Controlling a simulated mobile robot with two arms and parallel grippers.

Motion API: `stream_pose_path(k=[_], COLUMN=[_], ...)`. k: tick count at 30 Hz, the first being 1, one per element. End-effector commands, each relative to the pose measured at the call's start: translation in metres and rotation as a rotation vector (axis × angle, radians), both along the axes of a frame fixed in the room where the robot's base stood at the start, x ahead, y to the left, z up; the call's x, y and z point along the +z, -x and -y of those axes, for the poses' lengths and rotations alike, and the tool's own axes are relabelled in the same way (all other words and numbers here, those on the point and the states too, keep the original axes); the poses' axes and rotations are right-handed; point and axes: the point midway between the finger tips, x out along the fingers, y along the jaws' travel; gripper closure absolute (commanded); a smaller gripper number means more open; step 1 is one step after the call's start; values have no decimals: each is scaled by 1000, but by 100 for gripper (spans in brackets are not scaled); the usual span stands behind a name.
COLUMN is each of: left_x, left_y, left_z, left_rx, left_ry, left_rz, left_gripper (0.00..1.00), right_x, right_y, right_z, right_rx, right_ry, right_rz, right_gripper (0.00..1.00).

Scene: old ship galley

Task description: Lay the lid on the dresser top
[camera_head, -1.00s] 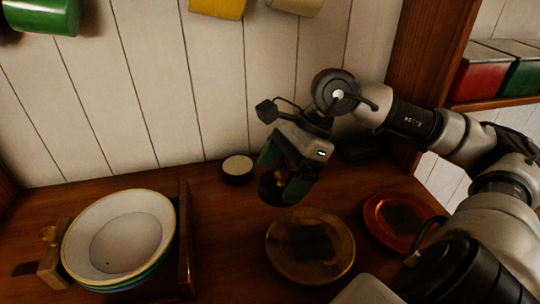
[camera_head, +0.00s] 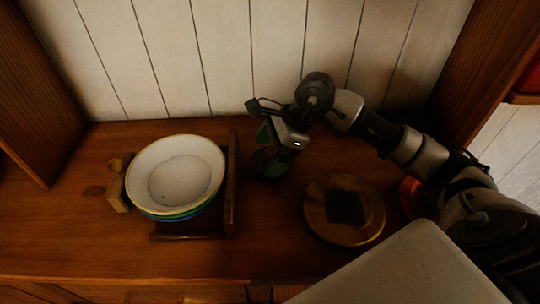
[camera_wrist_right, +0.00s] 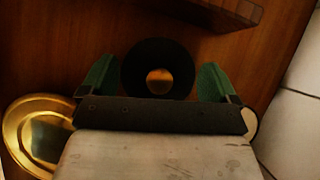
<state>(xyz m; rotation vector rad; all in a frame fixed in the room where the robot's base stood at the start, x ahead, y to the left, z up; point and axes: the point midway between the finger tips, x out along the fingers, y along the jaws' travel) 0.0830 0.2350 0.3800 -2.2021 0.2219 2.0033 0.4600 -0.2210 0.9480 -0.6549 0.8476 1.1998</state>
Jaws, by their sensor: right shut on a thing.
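The lid is a dark round disc with a small brassy knob. It shows in the right wrist view (camera_wrist_right: 158,55) between my green fingertips and in the head view (camera_head: 261,163) as a dark shape under the gripper. My right gripper (camera_head: 270,152) is shut on the lid, over the dresser top (camera_head: 285,245), between the bowl rack and the brass plate. In the right wrist view the gripper (camera_wrist_right: 157,82) spans the lid's near side. I cannot tell how high the lid is above the wood. My left gripper is out of view.
A stack of bowls (camera_head: 175,172) stands in a wooden rack (camera_head: 232,185) to the left. A brass plate (camera_head: 317,222) lies to the right, with an orange-red dish (camera_head: 408,196) partly behind my arm. A pale disc (camera_wrist_right: 249,122) is partly hidden by my gripper. Bare wood lies in front.

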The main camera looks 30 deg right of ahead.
Motion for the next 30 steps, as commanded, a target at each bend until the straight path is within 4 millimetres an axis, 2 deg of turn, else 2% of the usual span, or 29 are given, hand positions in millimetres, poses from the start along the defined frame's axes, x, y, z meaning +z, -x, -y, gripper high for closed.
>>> stream_pose_path(k=[3, 6, 17, 18, 19, 30], left_x=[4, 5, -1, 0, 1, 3], left_y=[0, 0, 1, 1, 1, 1], left_z=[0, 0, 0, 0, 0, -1], left_rx=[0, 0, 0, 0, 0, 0], left_ry=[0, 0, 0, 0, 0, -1], left_rz=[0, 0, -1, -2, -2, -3], left_gripper=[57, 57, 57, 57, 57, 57], right_x=[-17, -25, -29, -28, -28, -21], right_y=[1, 1, 0, 0, 1, 1], right_z=[0, 0, 1, 1, 1, 4], right_rx=[-1, -2, -1, -1, -1, -2], right_ry=[-1, 0, 0, 0, 0, 1], right_rz=[-4, -1, 1, 1, 1, 2], right_gripper=[32, 32, 32, 6, 2, 0])
